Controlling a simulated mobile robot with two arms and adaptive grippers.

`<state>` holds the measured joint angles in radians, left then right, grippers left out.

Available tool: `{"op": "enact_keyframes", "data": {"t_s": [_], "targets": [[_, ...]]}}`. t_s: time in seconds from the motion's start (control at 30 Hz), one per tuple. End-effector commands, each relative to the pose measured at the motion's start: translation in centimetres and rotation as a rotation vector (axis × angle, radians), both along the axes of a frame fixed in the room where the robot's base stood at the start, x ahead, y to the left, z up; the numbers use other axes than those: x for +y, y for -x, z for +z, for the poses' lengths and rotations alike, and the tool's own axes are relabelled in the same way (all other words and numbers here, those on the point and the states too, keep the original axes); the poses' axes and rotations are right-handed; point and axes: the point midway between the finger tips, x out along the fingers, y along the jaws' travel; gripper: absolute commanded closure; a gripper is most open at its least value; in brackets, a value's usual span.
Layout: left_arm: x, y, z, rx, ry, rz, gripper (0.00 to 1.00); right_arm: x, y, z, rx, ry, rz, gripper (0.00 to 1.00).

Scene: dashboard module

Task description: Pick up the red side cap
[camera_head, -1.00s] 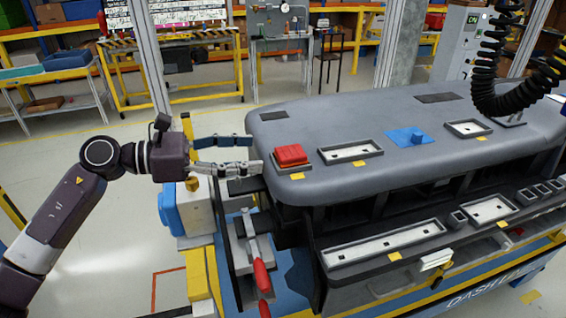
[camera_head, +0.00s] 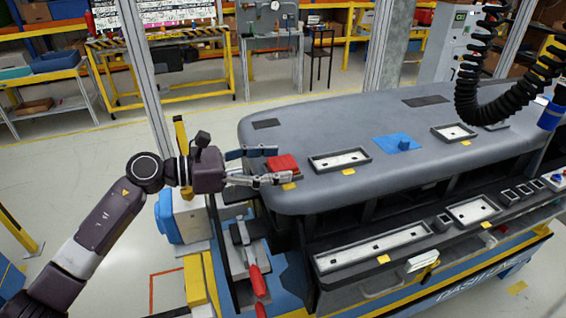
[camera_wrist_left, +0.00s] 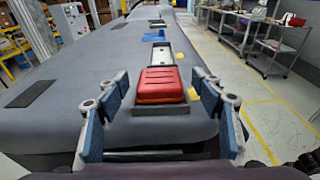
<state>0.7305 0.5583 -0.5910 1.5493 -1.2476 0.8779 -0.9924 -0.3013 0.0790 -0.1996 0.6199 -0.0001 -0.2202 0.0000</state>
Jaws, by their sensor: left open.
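The red side cap (camera_head: 283,163) sits at the left end of the grey dashboard (camera_head: 340,120), partly hidden behind my left gripper's finger in the head view. In the left wrist view the red side cap (camera_wrist_left: 161,85) sits in a dark shallow tray (camera_wrist_left: 160,110), ahead of and between the fingers. My left gripper (camera_head: 282,165) is open, one blue-padded finger on each side of the cap's line. The left gripper also shows in the left wrist view (camera_wrist_left: 164,95) with nothing between its pads at the near end. My right gripper is not in view.
Framed white recesses (camera_head: 339,160) and a blue part (camera_head: 398,143) lie along the dashboard top. A black coiled hose (camera_head: 500,85) hangs at the right. Red-handled clamps (camera_head: 256,278) stand below the dashboard's left end. A yellow-framed bench (camera_head: 160,65) is behind.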

Motion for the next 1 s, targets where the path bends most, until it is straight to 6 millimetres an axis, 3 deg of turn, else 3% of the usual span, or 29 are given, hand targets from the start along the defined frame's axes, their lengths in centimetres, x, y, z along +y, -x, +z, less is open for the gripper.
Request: {"op": "enact_keyframes", "data": {"t_s": [0.07,0.47,0.77,1.0], "targets": [[0.0,0.0,0.0,0.000,0.000,0.000,0.40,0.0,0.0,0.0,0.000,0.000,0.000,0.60],[0.1,0.0,0.0,0.000,0.000,0.000,0.84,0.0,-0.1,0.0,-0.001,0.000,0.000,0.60],[0.1,0.0,0.3,-0.002,0.000,0.000,0.84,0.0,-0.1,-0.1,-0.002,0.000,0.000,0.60],[0.1,0.0,2.6,-0.007,-0.001,-0.001,0.84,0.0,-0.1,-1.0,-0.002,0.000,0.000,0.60]]}}
